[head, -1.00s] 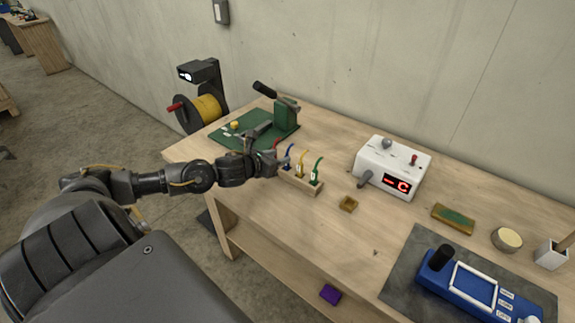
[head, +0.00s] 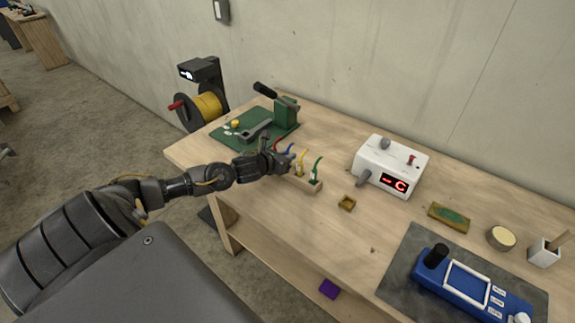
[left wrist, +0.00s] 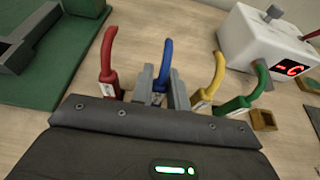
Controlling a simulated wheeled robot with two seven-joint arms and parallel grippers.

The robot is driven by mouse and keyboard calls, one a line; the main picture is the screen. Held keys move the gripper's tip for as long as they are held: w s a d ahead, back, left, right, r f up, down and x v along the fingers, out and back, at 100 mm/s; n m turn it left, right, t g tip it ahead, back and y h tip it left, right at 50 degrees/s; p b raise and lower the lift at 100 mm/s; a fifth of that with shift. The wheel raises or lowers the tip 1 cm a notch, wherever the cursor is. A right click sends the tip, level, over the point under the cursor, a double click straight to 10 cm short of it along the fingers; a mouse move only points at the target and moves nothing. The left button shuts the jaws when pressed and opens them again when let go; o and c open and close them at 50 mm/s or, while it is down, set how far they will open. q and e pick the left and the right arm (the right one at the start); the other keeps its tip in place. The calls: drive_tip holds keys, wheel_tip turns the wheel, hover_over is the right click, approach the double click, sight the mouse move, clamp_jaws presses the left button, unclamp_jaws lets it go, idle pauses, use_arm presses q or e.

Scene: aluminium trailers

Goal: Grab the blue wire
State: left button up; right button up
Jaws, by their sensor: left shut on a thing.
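The blue wire (left wrist: 164,64) stands upright between the two fingers of my left gripper (left wrist: 160,88) in the left wrist view. The fingers are shut on its lower part. In the head view my left gripper (head: 284,160) is at the left end of the small wooden wire rack (head: 311,186), and the blue wire's tip (head: 291,149) shows just above it. A red wire (left wrist: 107,60) stands to the left of the blue one. A yellow wire (left wrist: 212,80) and a green wire (left wrist: 246,90) stand to the right. The fingers hide the blue wire's base. My right gripper is out of view.
A white box with a red display (head: 392,165) stands behind and right of the rack. A green mat (head: 232,132) with a lever tool (head: 286,109) lies at the back left. A small wooden tray (head: 347,203) is right of the rack. A blue device (head: 470,288) sits at the front right.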

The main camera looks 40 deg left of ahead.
use_arm(q)
drive_tip(key=shift+r, duration=0.1)
clamp_jaws()
drive_tip(key=shift+r, duration=0.45)
wheel_tip(320, 180, up, 2)
drive_tip(key=shift+r+b, duration=0.1)
drive_tip(key=shift+b, duration=0.2)
drive_tip(key=s+a+r+b, duration=0.2)
drive_tip(key=s+a+r, duration=0.7)
drive_tip(key=s, duration=0.1)
drive_tip(key=shift+a+r+b, duration=0.35)
drive_tip(key=shift+r, duration=0.05)
